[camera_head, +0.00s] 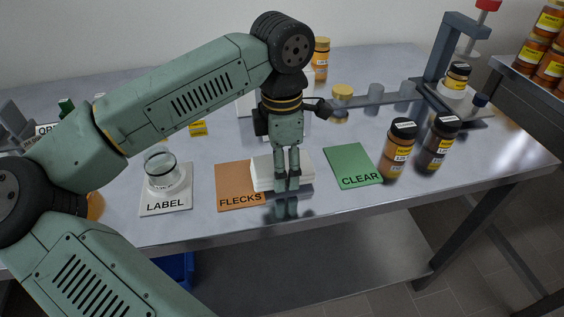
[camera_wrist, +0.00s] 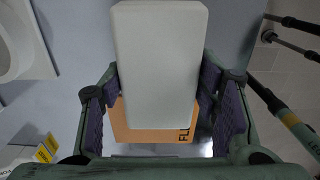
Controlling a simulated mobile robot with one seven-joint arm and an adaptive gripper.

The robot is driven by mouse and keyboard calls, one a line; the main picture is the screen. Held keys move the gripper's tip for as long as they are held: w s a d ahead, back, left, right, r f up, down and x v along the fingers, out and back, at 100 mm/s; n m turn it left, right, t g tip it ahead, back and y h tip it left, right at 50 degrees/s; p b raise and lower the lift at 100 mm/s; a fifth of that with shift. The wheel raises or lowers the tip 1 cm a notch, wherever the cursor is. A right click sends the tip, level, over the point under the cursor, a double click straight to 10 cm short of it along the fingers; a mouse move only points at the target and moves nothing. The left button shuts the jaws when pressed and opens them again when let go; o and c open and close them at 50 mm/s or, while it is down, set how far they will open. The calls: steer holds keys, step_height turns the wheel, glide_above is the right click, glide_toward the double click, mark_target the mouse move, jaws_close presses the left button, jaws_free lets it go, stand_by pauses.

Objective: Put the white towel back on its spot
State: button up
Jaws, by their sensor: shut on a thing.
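The white towel (camera_head: 264,170) is a folded, block-like pad at the table's front edge, between the orange FLECKS mat and the green CLEAR mat. It overlaps the right part of the FLECKS mat in the picture. My gripper (camera_head: 287,183) points down and is shut on the towel. In the wrist view the towel (camera_wrist: 160,60) lies lengthwise between the fingers of my gripper (camera_wrist: 162,112). I cannot tell if its underside touches the table.
The FLECKS mat (camera_head: 234,186) and CLEAR mat (camera_head: 351,164) lie on the table (camera_head: 330,207). A LABEL mat (camera_head: 170,204) with a glass dish (camera_head: 161,166) is left. Two amber jars (camera_head: 398,150) (camera_head: 437,143) stand right, before a press stand (camera_head: 445,60).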

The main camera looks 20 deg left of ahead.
steer(key=shift+f+b, duration=0.4)
steer(key=shift+f, duration=0.05)
steer(key=o, duration=1.3)
steer(key=shift+r, duration=0.1)
steer(key=shift+r+p, duration=0.65)
step_height(320, 180, up, 12)
steer(key=shift+f+b, duration=0.25)
steer(key=shift+b, duration=0.8)
